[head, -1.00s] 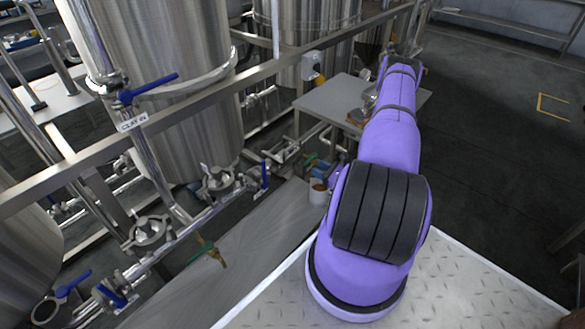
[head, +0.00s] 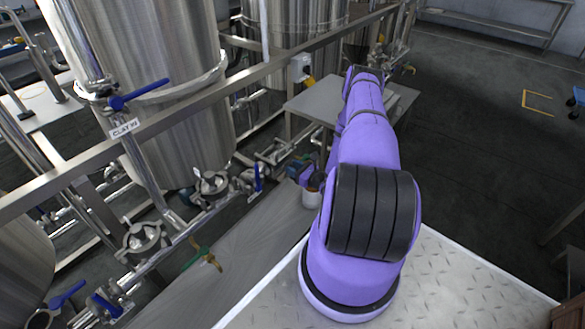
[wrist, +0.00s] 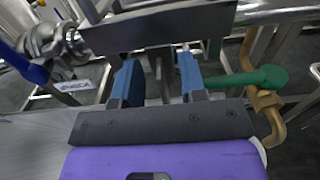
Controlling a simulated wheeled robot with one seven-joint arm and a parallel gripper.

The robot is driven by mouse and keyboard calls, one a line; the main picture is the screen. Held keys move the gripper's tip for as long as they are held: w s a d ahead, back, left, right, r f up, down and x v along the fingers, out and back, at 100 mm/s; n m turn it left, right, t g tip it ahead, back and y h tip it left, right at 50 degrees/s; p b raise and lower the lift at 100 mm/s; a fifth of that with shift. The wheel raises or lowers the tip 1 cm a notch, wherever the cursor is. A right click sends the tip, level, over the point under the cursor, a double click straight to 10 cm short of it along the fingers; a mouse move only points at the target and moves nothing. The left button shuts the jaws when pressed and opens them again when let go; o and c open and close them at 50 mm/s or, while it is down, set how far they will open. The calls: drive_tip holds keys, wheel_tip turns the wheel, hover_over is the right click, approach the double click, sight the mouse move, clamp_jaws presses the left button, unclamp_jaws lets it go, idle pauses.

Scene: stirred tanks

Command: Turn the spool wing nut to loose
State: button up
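My gripper (wrist: 158,78) shows in the wrist view with its two blue fingers apart. A grey metal part stands between or behind them; I cannot tell whether they touch it. Pipe clamps show on the tank pipework in the head view, one in the middle (head: 212,184) and one lower left (head: 145,238). I cannot single out the spool wing nut. In the head view my forearm mostly hides the gripper, with blue and purple parts near the pipes left of the arm. Shiny pipe fittings (wrist: 52,45) lie left of the fingers in the wrist view.
A green-handled fitting (wrist: 268,78) with a brass-coloured part lies right of the fingers. Blue valve handles (head: 140,95) stick out from the pipework.

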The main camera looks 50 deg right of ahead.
drive_tip(key=shift+w, duration=0.35)
drive_tip(key=shift+c, duration=0.4)
